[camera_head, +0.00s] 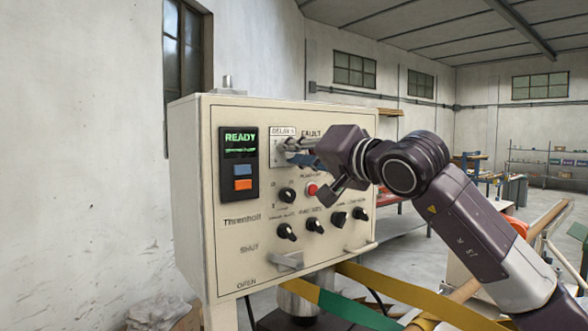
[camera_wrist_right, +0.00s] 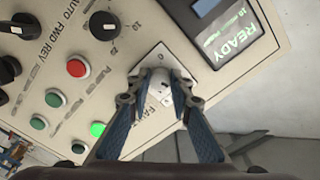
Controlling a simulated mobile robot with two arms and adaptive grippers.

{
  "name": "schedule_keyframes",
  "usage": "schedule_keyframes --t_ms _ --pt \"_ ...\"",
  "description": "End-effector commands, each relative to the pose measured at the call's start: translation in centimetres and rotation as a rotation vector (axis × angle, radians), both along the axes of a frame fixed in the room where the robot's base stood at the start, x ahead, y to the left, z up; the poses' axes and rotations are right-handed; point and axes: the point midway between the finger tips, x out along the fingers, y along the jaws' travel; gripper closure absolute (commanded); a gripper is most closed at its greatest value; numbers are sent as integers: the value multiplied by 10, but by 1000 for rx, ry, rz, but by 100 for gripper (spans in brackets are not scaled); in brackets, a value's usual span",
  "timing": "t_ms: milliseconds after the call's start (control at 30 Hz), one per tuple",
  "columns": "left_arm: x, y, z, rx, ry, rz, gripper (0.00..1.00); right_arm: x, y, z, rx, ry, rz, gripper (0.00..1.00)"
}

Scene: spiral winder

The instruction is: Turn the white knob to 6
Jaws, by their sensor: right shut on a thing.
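The white knob (camera_wrist_right: 161,84) sits on a pale square plate on the control panel in the right wrist view. My right gripper (camera_wrist_right: 160,92) is shut on it, with one blue-padded finger on each side. In the head view the right gripper (camera_head: 286,150) reaches the plate labelled DELAY s (camera_head: 278,133) from the right and covers the knob. The number the knob points at cannot be read. My left gripper is not in view.
The cream control panel (camera_head: 223,203) carries a READY display (camera_head: 240,142), a red button (camera_head: 312,190) and several black knobs, one of them (camera_head: 287,195) just below my gripper. Handles stick out at the panel's lower edge. Yellow and green bands run below it.

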Motion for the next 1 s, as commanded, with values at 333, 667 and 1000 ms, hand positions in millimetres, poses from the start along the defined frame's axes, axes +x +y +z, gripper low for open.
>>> schedule_keyframes --t_ms 333,667,1000 --pt "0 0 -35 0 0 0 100 0 -1 -3 267 192 -1 100" --pt "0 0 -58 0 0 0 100 0 -1 -2 521 376 -2 100" --pt "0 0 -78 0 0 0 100 0 -1 -1 781 565 -2 100"
